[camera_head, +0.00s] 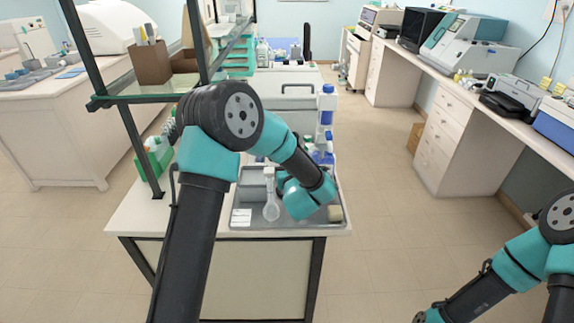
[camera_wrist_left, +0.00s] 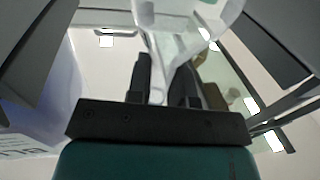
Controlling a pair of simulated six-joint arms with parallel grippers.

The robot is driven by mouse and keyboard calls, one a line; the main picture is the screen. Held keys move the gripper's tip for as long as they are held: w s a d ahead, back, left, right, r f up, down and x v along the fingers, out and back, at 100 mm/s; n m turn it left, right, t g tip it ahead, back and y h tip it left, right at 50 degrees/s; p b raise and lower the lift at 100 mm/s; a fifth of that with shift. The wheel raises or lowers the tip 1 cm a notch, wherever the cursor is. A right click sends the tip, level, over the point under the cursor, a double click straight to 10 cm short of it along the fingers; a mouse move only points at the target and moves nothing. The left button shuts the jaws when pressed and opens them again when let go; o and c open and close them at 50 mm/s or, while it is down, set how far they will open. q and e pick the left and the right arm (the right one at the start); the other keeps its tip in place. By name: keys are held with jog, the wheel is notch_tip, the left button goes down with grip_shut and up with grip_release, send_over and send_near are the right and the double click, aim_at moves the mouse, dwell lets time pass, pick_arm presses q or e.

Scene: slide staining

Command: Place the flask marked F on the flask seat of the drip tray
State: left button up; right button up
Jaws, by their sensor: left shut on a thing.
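A pale, clear flask (camera_head: 271,211) with a round body and narrow neck shows over the front part of the grey drip tray (camera_head: 285,223) in the head view. My left gripper (camera_wrist_left: 160,88) is shut on the flask's neck; in the left wrist view the flask (camera_wrist_left: 185,22) fills the top middle. In the head view my left wrist is just right of the flask, and the fingers are mostly hidden. I cannot tell whether the flask touches the tray. The letter F is not readable, and the flask seat cannot be made out.
A grey block (camera_head: 250,187) and a white label card (camera_head: 241,216) are at the tray's left. A tan block (camera_head: 335,213) sits at its front right corner. A blue-and-white bottle (camera_head: 327,105) stands behind. A dark-framed shelf (camera_head: 132,101) rises at the left.

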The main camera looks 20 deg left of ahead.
pick_arm(q)
jog(key=shift+f, duration=0.5)
jog(key=shift+s+f, duration=0.1)
jog(key=shift+f, duration=0.1)
jog(key=o, duration=0.7)
jog(key=shift+f, duration=0.15)
jog(key=shift+r, duration=0.55)
jog(key=v, duration=0.7)
jog(key=shift+s+d+r, duration=0.15)
jog(key=shift+r, duration=0.1)
